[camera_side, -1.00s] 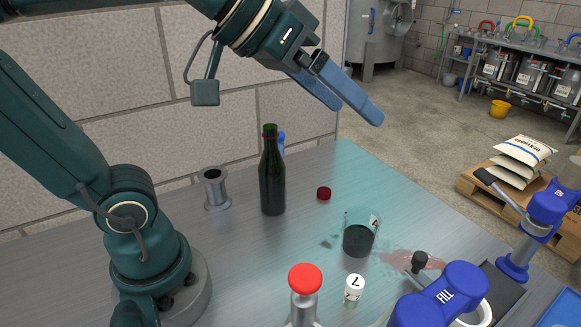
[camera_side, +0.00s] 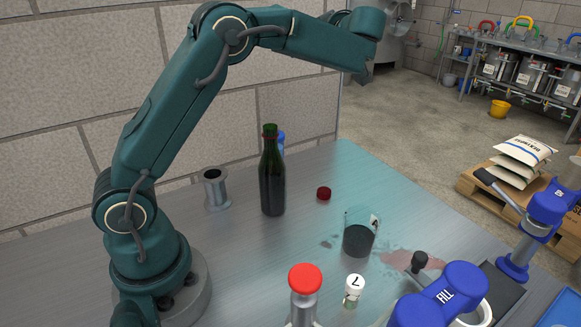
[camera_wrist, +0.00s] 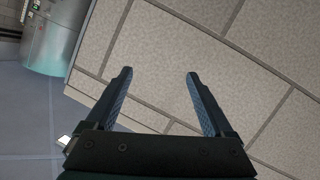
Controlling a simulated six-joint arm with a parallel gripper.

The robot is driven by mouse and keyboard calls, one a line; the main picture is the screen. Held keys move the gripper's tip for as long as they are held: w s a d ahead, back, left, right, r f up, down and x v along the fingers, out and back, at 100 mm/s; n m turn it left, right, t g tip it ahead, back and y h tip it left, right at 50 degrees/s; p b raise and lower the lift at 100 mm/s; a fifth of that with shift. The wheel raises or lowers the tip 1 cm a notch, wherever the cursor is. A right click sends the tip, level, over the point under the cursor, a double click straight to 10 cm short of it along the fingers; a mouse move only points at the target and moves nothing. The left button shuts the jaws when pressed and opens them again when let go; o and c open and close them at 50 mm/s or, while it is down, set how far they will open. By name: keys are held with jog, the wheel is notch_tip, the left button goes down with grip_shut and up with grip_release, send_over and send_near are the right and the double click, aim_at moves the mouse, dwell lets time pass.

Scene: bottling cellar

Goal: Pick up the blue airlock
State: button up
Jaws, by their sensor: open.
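A small blue thing (camera_side: 281,140), probably the blue airlock, shows behind the dark green bottle (camera_side: 272,178) in the side view. Most of it is hidden by the bottle, so its shape and base cannot be made out. My gripper (camera_wrist: 160,73) shows in the wrist view with its two fingers apart and nothing between them. It faces the block wall, and no airlock shows in that view. In the side view my arm reaches high to the upper right, and the fingers do not show.
A grey metal spool-like piece (camera_side: 215,188) stands left of the bottle. A dark red cap (camera_side: 324,193), a glass beaker (camera_side: 360,232) with dark liquid, a white-capped vial (camera_side: 353,290) and a red-topped piece (camera_side: 305,280) stand on the table. Blue-and-grey equipment (camera_side: 440,297) fills the front right.

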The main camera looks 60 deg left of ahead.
aim_at(282, 142)
jog(key=s+f+n+g+h, duration=0.2)
jog(key=s+f+g, duration=0.6)
jog(key=f, duration=1.2)
jog(key=shift+d+f, duration=0.15)
jog(key=shift+d, duration=0.2)
jog(key=shift+a+f, duration=0.1)
jog(key=shift+f, duration=0.15)
jog(key=shift+x, duration=2.45)
jog(key=shift+r, duration=0.1)
jog(key=shift+c, duration=0.4)
